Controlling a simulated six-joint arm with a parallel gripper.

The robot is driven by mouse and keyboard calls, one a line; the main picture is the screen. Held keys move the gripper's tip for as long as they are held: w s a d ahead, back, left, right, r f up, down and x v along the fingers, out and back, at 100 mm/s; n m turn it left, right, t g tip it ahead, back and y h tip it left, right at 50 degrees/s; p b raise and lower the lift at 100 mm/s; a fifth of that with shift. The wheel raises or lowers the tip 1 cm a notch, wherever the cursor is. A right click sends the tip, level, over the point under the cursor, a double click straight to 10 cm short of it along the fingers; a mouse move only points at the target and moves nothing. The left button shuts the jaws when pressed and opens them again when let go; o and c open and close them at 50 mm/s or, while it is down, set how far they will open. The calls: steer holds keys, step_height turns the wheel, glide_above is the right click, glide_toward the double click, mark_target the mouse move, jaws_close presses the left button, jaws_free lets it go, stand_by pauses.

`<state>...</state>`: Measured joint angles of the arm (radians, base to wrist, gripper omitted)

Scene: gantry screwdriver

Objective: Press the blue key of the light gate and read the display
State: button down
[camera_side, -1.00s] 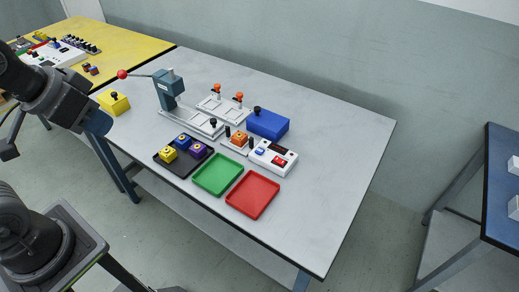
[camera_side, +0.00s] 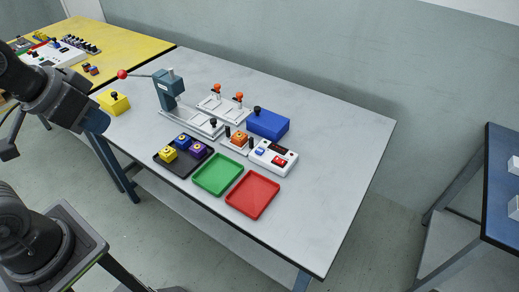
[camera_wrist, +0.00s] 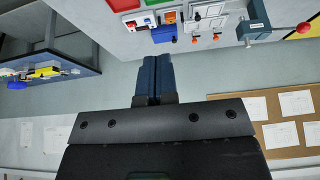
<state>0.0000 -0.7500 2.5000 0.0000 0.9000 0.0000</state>
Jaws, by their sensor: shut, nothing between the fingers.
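The light gate (camera_side: 239,139) stands mid-table, with dark posts on either side of an orange block (camera_side: 238,141). Beside it on the right is a white box (camera_side: 287,168) with the blue key (camera_side: 260,151), a red switch (camera_side: 279,161) and a dark display (camera_side: 280,149); the reading is too small to tell. My gripper (camera_side: 103,125) is at the left, off the table's front-left edge and well away from the key. In the wrist view my gripper (camera_wrist: 153,62) is shut and empty, with the white box (camera_wrist: 139,21) beyond it near the top edge.
A green tray (camera_side: 218,187), a red tray (camera_side: 253,213) and a black tray (camera_side: 160,158) with yellow and purple blocks lie in front. A blue box (camera_side: 268,125) and a lever press (camera_side: 168,90) stand behind. The table's right side is clear.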

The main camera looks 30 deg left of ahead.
steer(key=w+a+m+t+y, duration=0.2)
steer(key=w+a+y, duration=0.1)
steer(key=w, duration=1)
steer(key=m+h, duration=0.7)
steer(key=m, duration=0.5)
glide_above(260, 151)
step_height(260, 151, down, 21)
steer(key=shift+t, duration=0.4)
steer(key=shift+s, duration=0.1)
steer(key=shift+f, duration=4.35)
